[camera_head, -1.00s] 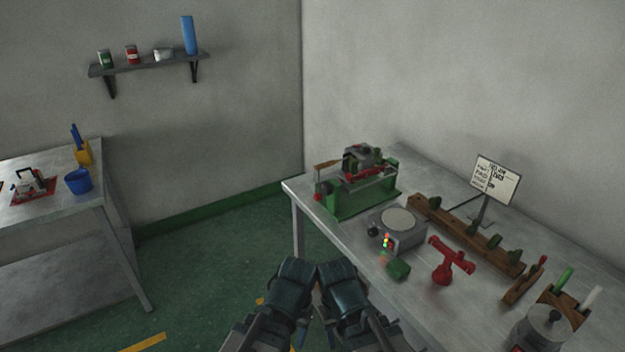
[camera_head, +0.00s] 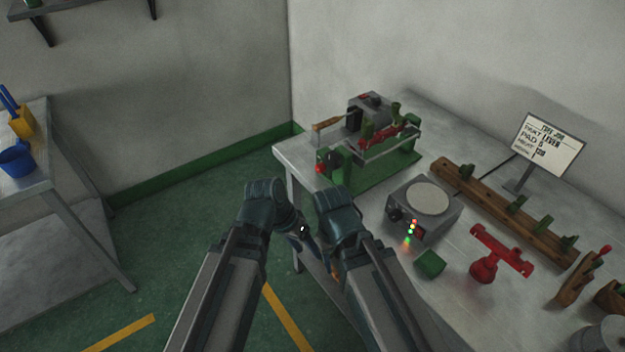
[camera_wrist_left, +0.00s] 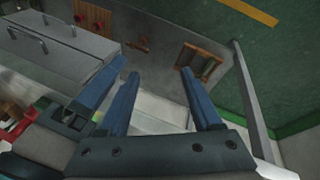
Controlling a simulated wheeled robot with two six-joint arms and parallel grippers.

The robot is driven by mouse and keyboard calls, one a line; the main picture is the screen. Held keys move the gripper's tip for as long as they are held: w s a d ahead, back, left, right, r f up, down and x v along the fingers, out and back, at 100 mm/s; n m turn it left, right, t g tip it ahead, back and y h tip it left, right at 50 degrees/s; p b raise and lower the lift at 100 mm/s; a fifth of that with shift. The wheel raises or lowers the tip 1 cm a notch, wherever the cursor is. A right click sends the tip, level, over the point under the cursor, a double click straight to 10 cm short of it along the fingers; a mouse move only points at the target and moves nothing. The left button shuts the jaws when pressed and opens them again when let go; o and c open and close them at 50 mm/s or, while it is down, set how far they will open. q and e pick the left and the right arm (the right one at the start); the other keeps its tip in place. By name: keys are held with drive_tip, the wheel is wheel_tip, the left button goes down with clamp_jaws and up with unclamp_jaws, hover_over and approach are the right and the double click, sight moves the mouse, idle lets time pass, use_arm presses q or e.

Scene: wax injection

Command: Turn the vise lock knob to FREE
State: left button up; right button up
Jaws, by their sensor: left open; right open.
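A green bench fixture (camera_head: 375,165) with red clamp parts (camera_head: 385,137) stands at the far left corner of the right-hand table. A small red knob (camera_head: 321,168) shows on its left end; I cannot read any lock setting. My left gripper (camera_wrist_left: 158,78) is open and empty in the left wrist view, its two blue fingers apart. In the head view both arms reach in from below, in front of the table's left edge. My right gripper is mostly hidden behind its wrist (camera_head: 340,218). Neither gripper touches the fixture.
A grey hot plate (camera_head: 432,198), green block (camera_head: 430,263), red stand (camera_head: 485,268), wooden rack (camera_head: 480,192) and sign (camera_head: 549,146) occupy the right-hand table (camera_head: 380,235). Another table (camera_head: 70,185) stands left. Open green floor (camera_head: 200,210) lies between them.

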use_arm(q)
drive_tip(key=w+f+m+t+h+b, duration=0.1)
drive_tip(key=w+f+t+h+b, duration=0.15)
drive_tip(key=w+h+b, duration=0.25)
drive_tip(key=m+t+h+b, duration=0.1)
drive_tip(key=t+h+b, duration=0.4)
drive_tip(key=t+b, duration=0.4)
approach(317, 169)
drive_tip(key=x, duration=0.8)
drive_tip(key=shift+w+d, duration=0.1)
drive_tip(key=shift+d, duration=0.1)
use_arm(e)
wheel_tip(317, 169, down, 17)
drive_tip(key=shift+r, duration=0.2)
use_arm(q)
clamp_jaws()
